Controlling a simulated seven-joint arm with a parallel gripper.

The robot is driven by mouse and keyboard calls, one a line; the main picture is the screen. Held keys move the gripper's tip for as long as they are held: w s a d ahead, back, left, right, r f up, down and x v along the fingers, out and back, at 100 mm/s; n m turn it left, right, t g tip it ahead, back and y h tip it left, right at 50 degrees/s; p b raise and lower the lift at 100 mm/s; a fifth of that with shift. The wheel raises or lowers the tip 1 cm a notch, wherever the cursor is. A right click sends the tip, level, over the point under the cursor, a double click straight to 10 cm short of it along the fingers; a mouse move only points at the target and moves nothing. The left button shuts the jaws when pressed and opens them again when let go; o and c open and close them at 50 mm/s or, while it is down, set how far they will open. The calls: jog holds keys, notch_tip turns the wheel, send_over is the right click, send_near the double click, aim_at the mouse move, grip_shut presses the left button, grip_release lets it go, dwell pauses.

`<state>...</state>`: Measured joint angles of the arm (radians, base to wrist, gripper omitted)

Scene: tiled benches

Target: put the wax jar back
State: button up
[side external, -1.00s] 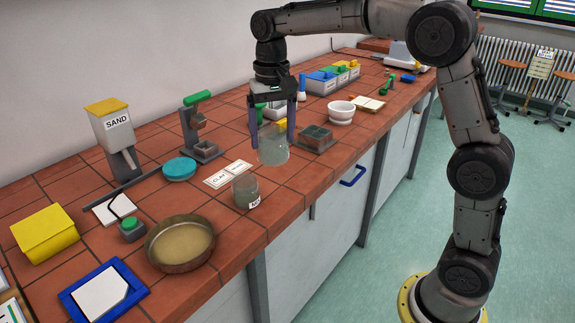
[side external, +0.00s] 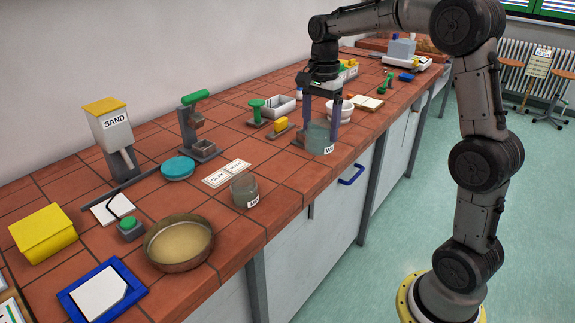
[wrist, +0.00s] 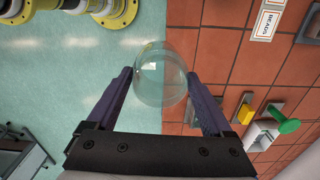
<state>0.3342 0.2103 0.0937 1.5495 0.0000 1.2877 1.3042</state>
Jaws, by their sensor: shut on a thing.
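The wax jar is a clear glass jar (side external: 319,141) with a white label, of which "WA" reads, near the bench's front edge. My gripper (side external: 321,119) is shut on it, one finger on each side. In the wrist view the jar (wrist: 162,75) is upright-looking between the purple fingers. It is in front of or over a small grey tray (side external: 298,142), mostly hidden behind it; I cannot tell whether the jar touches anything below.
A white mortar (side external: 346,109) is close behind right of my gripper. A yellow-handled block (side external: 281,126) and green-knobbed tool (side external: 256,112) stand to the left.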

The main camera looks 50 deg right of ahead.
jog(key=shift+w+d+f, duration=0.75)
jog(key=shift+w+f, duration=1.35)
jog(key=shift+w, duration=0.1)
jog(key=shift+w+d+f, duration=0.75)
jog(key=shift+w+f, duration=1.35)
jog(key=shift+w, duration=0.1)
jog(key=shift+w+d+f, duration=0.75)
jog(key=shift+w+f, duration=1.35)
jog(key=shift+w, duration=0.1)
jog(key=shift+f, duration=0.1)
jog(key=o, duration=1.5)
jog(key=shift+f, duration=0.1)
